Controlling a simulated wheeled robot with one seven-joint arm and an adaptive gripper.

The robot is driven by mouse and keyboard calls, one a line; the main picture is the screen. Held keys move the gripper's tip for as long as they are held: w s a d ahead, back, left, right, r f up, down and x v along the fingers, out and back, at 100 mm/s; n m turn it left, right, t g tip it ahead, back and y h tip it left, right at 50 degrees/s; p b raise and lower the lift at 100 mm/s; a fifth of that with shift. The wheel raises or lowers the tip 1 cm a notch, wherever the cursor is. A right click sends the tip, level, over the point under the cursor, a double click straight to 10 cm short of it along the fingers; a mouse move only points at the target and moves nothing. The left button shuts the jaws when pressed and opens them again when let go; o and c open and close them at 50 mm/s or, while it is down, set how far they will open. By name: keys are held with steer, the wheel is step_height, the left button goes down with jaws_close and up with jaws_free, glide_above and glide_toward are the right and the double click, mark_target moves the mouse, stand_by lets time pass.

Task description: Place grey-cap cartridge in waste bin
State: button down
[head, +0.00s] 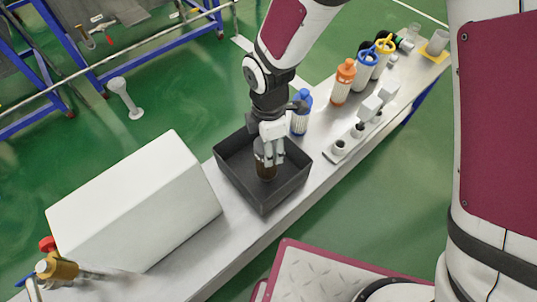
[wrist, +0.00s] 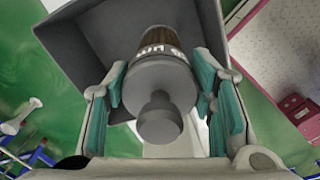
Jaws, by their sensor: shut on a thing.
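The grey-cap cartridge (wrist: 160,85) is between the teal-padded fingers of my gripper (wrist: 160,75) in the wrist view, its grey cap and knob toward the camera. Its brown lower part (head: 265,172) shows below the fingers in the head view. My gripper (head: 269,150) is shut on it, pointing down. The waste bin, a dark open box (head: 283,200), stands on the bench around the cartridge's lower end as seen from the head. Its wall also shows in the wrist view (wrist: 85,45). I cannot tell whether the cartridge touches the bin floor.
A large white box (head: 130,205) stands left of the bin on the bench. A blue-capped cartridge (head: 301,115) is close behind my gripper. An orange-capped one (head: 343,82) and a rack with white parts (head: 362,125) are farther right. Tools lie at the near left end.

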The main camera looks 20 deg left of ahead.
steer(key=shift+f+b, duration=0.45)
steer(key=shift+f, duration=1.55)
steer(key=c, duration=0.7)
jaws_free()
steer(key=shift+f, duration=0.1)
step_height(320, 180, up, 12)
steer(key=p, duration=0.2)
steer(key=shift+r+p, duration=0.2)
steer(key=shift+p, duration=0.1)
